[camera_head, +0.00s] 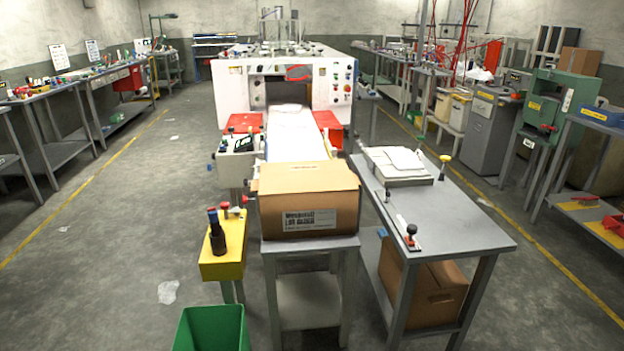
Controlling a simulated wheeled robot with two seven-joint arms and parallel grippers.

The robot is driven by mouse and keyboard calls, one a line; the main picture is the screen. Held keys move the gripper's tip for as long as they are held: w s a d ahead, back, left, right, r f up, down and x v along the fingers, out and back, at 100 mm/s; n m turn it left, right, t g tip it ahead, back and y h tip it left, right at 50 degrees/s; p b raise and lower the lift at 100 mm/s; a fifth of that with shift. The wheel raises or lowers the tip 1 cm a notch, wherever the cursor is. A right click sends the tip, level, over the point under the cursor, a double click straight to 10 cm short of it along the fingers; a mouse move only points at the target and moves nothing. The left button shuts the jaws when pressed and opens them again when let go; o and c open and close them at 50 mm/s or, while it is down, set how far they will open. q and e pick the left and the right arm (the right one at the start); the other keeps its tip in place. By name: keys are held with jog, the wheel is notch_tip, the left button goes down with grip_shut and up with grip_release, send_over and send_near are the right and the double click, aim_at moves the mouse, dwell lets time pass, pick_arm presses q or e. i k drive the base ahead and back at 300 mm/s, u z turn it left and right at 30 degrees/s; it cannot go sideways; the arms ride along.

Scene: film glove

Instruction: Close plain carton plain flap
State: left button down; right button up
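A brown carton (345,210) stands on a small grey table in the middle, in front of the white machine. Its front face carries a printed white label. Its top (305,177) shows as a flat tan surface reaching slightly past the left side; I cannot tell whether a flap there is fully down. A second brown carton (440,285) sits on the lower shelf of the grey table at the right, with a hand hole in its side; its top is partly hidden by the tabletop. Neither of my grippers is in view.
A white machine (233,90) with a conveyor stands behind the small table. A yellow stand (222,262) with a dark bottle and a green bin (212,330) are at its left. The grey table (460,228) at the right holds stacked white sheets (395,163). Open floor lies at the left.

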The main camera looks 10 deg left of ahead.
aim_at(311, 182)
jog(key=z, duration=0.65)
jog(key=i, duration=1.95)
jog(key=u, duration=0.85)
